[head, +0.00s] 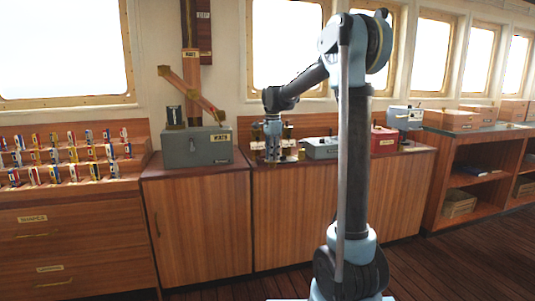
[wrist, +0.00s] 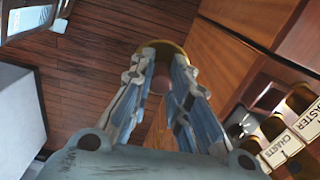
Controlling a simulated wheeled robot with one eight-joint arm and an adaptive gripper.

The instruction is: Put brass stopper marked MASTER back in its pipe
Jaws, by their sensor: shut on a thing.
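My gripper (head: 272,156) is over the wooden counter in the head view, with its fingers pointing down. In the wrist view my gripper (wrist: 164,58) is shut on a round brass stopper (wrist: 160,45), whose rim shows at the fingertips. Any marking on the stopper is out of sight. A white plate reading MASTER (wrist: 311,124) is at the right edge of the wrist view, beside a brass pipe end (wrist: 301,98). A plate reading CHARTS (wrist: 281,149) is next to another brass pipe end (wrist: 274,127). The stopper is held apart from these pipes.
A grey box (head: 198,148) stands left of my gripper on the counter (head: 205,169). To its right are a pale box (head: 321,149) and a red box (head: 384,141). A rack with several coloured items (head: 75,157) stands at far left. Wooden floor (wrist: 95,75) shows below my gripper.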

